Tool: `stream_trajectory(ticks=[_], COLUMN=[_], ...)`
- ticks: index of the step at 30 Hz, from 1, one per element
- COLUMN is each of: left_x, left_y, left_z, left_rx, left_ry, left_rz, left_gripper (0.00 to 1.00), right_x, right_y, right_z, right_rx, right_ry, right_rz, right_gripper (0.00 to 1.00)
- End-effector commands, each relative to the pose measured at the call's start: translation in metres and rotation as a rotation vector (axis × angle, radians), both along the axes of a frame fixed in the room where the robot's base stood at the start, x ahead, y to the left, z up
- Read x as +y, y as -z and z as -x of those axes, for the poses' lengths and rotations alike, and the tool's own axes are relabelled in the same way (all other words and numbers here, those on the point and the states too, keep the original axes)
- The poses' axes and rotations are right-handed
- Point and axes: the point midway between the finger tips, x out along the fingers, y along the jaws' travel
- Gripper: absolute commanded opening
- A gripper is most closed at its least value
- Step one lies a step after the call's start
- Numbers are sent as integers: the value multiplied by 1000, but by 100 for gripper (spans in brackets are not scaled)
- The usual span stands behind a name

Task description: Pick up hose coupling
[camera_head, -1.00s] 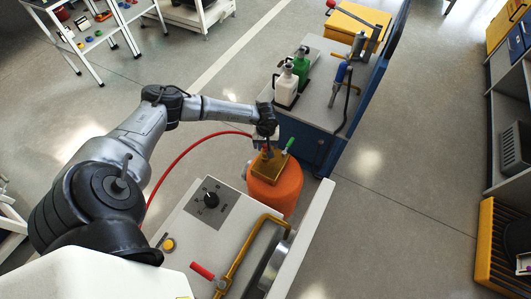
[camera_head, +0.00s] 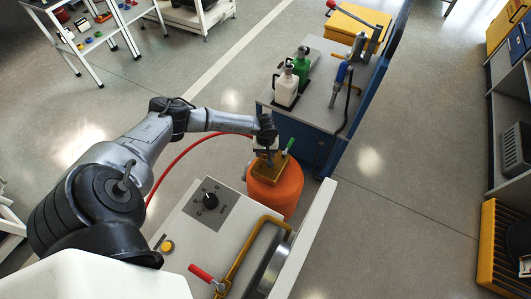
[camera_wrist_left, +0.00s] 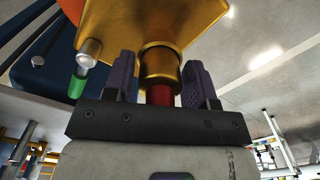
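The hose coupling (camera_wrist_left: 160,68) is a brass collar in the left wrist view, with the red hose (camera_wrist_left: 160,96) coming out of it towards my palm. It sits against a yellow-gold block on an orange tank (camera_head: 276,190), which stands in the middle of the head view. My left gripper (camera_head: 265,152) is at this block and hides the coupling in the head view. In the left wrist view its two dark fingers (camera_wrist_left: 160,80) stand on either side of the coupling, with a narrow gap showing at the left finger. My right gripper is not in view.
A green-handled valve (camera_head: 289,146) sticks up right of the gripper. A blue cart (camera_head: 318,110) with bottles and tools stands behind the tank. A white panel with a knob (camera_head: 210,200) and a yellow bar lies in front.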

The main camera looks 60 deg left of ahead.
Motion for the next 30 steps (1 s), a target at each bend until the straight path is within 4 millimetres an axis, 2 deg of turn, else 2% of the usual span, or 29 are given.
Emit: stream_trajectory(ticks=[1, 12, 23, 30], left_x=[0, 0, 0, 1], left_y=[0, 0, -6, -35], left_z=[0, 0, -1, -1], left_rx=[0, 0, -1, -5], left_ry=[0, 0, 0, 1], left_rz=[0, 0, 0, -2], left_gripper=[47, 12, 12, 12], right_x=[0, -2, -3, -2], right_y=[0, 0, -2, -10], right_z=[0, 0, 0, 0], right_rx=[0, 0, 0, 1], right_ry=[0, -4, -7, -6], right_rz=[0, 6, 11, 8], right_gripper=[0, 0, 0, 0])
